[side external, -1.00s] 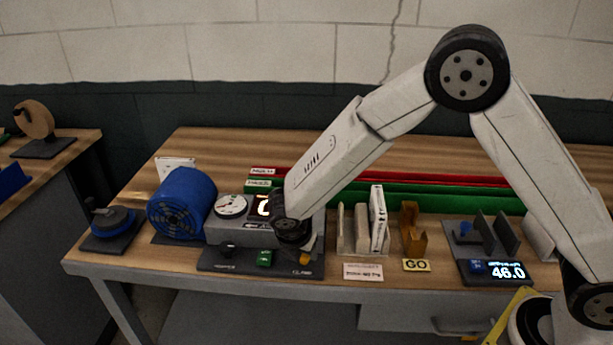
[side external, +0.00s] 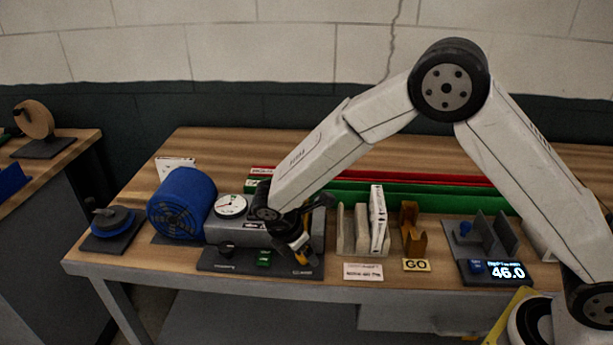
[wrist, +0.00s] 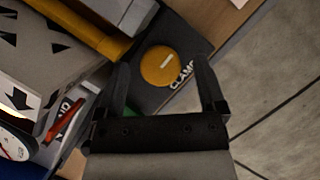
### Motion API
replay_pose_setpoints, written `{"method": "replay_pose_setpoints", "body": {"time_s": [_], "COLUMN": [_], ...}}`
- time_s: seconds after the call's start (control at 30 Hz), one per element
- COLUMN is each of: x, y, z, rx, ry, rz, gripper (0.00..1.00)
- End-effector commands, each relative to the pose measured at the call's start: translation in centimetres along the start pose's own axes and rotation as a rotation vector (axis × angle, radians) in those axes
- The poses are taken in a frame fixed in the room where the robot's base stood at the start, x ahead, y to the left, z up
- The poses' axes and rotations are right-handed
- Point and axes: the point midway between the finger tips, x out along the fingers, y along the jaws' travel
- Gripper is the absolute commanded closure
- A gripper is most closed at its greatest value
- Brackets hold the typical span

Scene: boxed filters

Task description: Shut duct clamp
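The clamp knob is a round orange dial (wrist: 160,66) with a pale line on its face. It sits on a dark base plate beside the word CLAMP in the wrist view. My gripper (wrist: 164,88) is open and empty, its two dark fingers apart on either side of the knob's near edge. Whether they touch it I cannot tell. In the side view my gripper (side external: 300,258) is low over the right end of the base plate (side external: 225,265) and partly covers the knob. A yellow bar (wrist: 85,27) lies beside a grey box with black arrows (wrist: 38,62).
A dial gauge (side external: 231,206) and a blue duct (side external: 182,203) are to the left. Upright holders (side external: 347,232) stand close on the right. The bench's front edge is near.

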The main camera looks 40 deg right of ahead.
Motion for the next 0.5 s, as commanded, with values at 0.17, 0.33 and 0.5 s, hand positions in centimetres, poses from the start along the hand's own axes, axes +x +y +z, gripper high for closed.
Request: {"method": "replay_pose_setpoints", "body": {"time_s": [0.17, 0.33, 0.5], "x": [0.0, -0.3, -1.6], "y": [0.0, 0.0, 0.1], "z": [0.0, 0.0, -0.1], "rx": [-0.002, -0.002, -0.002], "ry": [0.0, 0.0, 0.001], "rz": [0.0, 0.001, 0.003], "gripper": [0.11, 0.11, 0.11]}}
